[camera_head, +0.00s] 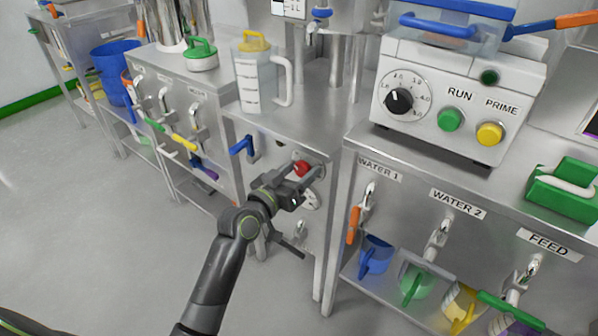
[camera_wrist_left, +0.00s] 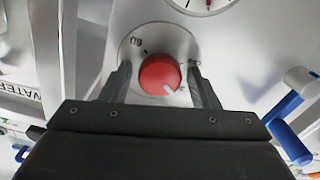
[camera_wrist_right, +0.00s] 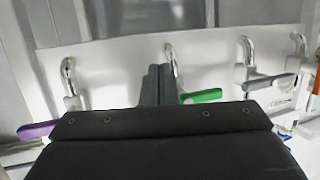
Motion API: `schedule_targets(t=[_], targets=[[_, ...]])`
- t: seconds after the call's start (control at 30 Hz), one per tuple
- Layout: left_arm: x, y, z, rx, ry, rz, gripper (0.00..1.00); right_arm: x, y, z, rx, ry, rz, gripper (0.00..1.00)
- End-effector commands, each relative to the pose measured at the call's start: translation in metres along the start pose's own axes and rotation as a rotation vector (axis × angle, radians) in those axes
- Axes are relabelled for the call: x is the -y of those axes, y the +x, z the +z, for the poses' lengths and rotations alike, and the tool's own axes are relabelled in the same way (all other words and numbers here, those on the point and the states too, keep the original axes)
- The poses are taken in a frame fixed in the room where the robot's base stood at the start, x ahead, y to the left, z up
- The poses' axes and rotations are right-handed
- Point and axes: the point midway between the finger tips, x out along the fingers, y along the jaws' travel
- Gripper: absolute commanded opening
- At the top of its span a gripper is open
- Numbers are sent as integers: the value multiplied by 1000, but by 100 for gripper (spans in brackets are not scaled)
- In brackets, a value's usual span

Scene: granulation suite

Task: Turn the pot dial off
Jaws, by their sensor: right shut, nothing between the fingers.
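The pot dial is a red round knob (camera_head: 301,168) on the front panel of the steel cabinet in the middle. It shows close up in the left wrist view (camera_wrist_left: 160,73), on a round grey plate with marks, and its white pointer line points to the lower right there. My left gripper (camera_wrist_left: 159,82) is open, one finger on each side of the dial, with a visible gap at both sides. In the head view this gripper (camera_head: 301,183) partly covers the panel. My right gripper (camera_wrist_right: 157,84) is shut and empty in the right wrist view, in front of taps.
A blue-handled valve (camera_head: 242,146) sits left of the dial. A clear jug (camera_head: 256,82) with a yellow lid stands on top. A pump unit (camera_head: 452,95) stands on the right counter (camera_head: 390,160), above taps. A green tap lever (camera_wrist_right: 201,96) is close to my right fingers.

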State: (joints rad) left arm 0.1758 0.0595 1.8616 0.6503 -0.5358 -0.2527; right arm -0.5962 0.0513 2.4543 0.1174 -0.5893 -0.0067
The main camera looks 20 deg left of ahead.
Motion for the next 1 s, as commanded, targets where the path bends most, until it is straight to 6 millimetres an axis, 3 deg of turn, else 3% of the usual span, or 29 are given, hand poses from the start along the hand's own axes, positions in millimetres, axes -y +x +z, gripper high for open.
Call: schedule_targets(t=[0.03,0.27,0.53,0.77,1.0], targets=[[0,0,0,0,0,0,48,0,0,0,0,0,0,0],[0,0,0,0,0,0,18,0,0,0,1,0,0,0],[0,0,0,0,-13,0,17,1,-1,5,32,5,-3,0],[0,0,-2,-1,-73,0,17,3,-12,42,231,33,-18,0],[0,0,-2,1,-187,0,17,12,-45,97,562,78,-57,0]])
